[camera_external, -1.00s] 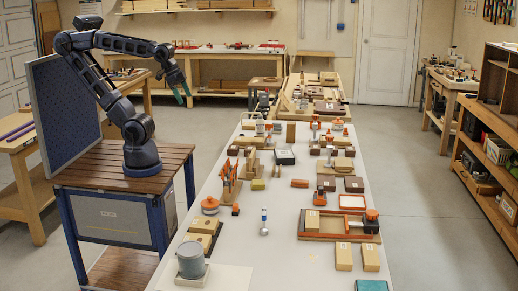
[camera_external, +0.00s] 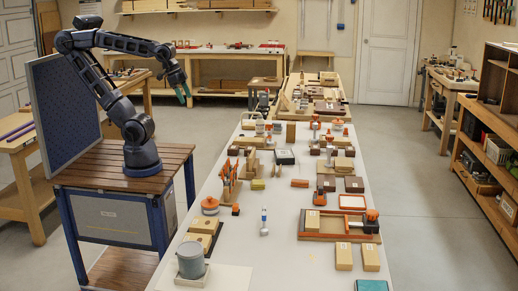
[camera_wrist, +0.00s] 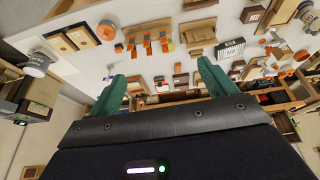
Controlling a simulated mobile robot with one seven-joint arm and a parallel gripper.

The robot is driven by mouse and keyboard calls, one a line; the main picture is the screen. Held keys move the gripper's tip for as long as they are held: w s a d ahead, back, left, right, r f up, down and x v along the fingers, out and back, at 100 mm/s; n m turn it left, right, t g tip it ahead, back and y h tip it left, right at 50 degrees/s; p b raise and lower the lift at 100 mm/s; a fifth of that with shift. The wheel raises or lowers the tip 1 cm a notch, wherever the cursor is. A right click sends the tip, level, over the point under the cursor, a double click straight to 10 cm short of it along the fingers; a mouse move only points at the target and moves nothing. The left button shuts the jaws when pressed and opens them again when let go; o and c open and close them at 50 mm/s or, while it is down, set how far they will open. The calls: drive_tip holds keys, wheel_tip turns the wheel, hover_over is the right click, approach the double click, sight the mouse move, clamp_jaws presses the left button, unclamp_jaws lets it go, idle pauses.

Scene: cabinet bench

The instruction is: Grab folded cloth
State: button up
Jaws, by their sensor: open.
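A flat teal item (camera_external: 371,285), which looks like the folded cloth, lies at the near right end of the long white table and is partly cut off by the picture's bottom edge. I cannot make it out in the wrist view. My gripper (camera_external: 184,92) is raised in the air left of the table's far part, well away from the teal item. In the wrist view my gripper (camera_wrist: 161,72) shows two green fingers spread apart with nothing between them.
The white table (camera_external: 285,240) is crowded with blocks and tools. A grey canister (camera_external: 191,262) stands at its near left, and an orange-and-brown wooden frame (camera_external: 338,228) lies near the teal item. A blue pegboard (camera_external: 65,110) stands behind my arm. Floor right of the table is clear.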

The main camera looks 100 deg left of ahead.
drive_tip(key=w+f+n+g+h, duration=0.2)
drive_tip(key=w+f+n, duration=0.25)
drive_tip(key=w, duration=0.65)
drive_tip(key=n+g+h, duration=0.2)
drive_tip(key=n+h, duration=0.1)
drive_tip(key=n, duration=1.3)
hover_over(257, 182)
drive_tip(key=a, duration=0.4)
wheel_tip(257, 182, down, 27)
drive_tip(key=shift+m+y, duration=0.25)
drive_tip(key=shift+y, duration=0.05)
drive_tip(key=shift+s+x, duration=0.15)
drive_tip(key=shift+x, duration=2.35)
drive_tip(key=shift+s+x, duration=0.1)
drive_tip(key=shift+x, duration=2.45)
drive_tip(key=shift+a, duration=0.1)
drive_tip(key=shift+c, duration=0.4)
drive_tip(key=c, duration=1)
